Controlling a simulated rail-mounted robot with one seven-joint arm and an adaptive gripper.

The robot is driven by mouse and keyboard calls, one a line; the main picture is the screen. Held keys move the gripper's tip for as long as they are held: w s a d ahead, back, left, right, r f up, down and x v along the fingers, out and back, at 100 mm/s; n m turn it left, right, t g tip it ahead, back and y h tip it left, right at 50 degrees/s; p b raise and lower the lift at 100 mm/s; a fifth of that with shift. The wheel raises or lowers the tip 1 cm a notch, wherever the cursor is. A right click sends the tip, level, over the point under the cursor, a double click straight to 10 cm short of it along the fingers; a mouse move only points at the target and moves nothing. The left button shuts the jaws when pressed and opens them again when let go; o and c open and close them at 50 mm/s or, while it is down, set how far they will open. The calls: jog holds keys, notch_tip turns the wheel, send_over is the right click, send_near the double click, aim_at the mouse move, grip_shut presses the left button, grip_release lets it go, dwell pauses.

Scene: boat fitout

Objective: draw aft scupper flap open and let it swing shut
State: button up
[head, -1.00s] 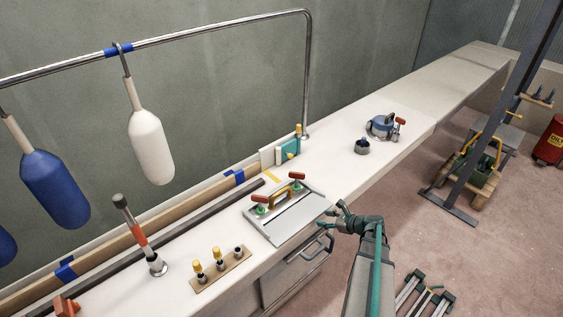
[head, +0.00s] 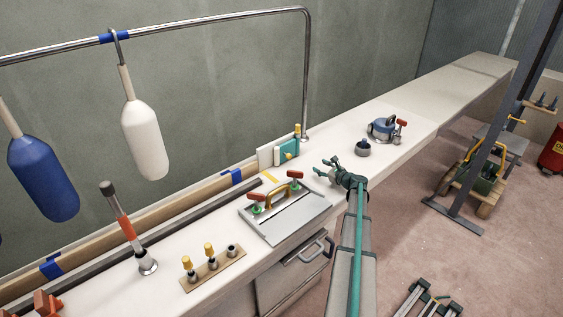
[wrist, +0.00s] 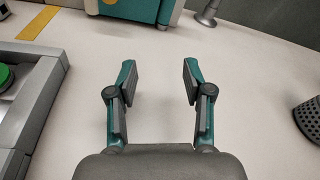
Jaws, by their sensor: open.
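A pale flap-like panel (head: 292,274) with a grey bar handle (head: 318,248) is on the front face of the white bench, below the grey hatch plate. It looks shut; I cannot tell for sure that it is the aft scupper flap. My gripper (head: 326,171) is over the bench top, right of the hatch plate and above the panel's level. In the wrist view my gripper (wrist: 160,78) is open, with only bare white surface between its fingers. The panel and its handle do not show in the wrist view.
The grey hatch plate (head: 266,222) has a yellow handle and red-handled clamps; its edge shows in the wrist view (wrist: 45,100). A teal block (head: 290,150) stands behind. A dark cup (head: 363,148) and blue winch (head: 381,129) are to the right. A steel rail (head: 306,70) rises behind.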

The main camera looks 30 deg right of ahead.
jog(key=shift+n+t+y, duration=0.5)
jog(key=shift+y, duration=0.1)
jog(key=w, duration=0.2)
jog(key=w+b, duration=0.1)
jog(key=w, duration=0.3)
jog(key=shift+d+f+b, duration=0.15)
jog(key=shift+d+b, duration=0.15)
jog(key=shift+b, duration=0.1)
jog(key=n+t+y+b, duration=0.1)
jog(key=n+y+b, duration=0.1)
jog(key=b, duration=0.2)
send_near(289, 157)
jog(key=shift+w+d+f, duration=0.15)
jog(key=shift+d+f, duration=0.2)
jog(key=w, duration=0.3)
jog(key=w+a+p, duration=0.1)
jog(key=w, duration=0.3)
jog(key=w+p, duration=0.1)
jog(key=w, duration=0.2)
jog(key=shift+w+a, duration=0.3)
jog(key=shift+a, duration=0.1)
grip_shut()
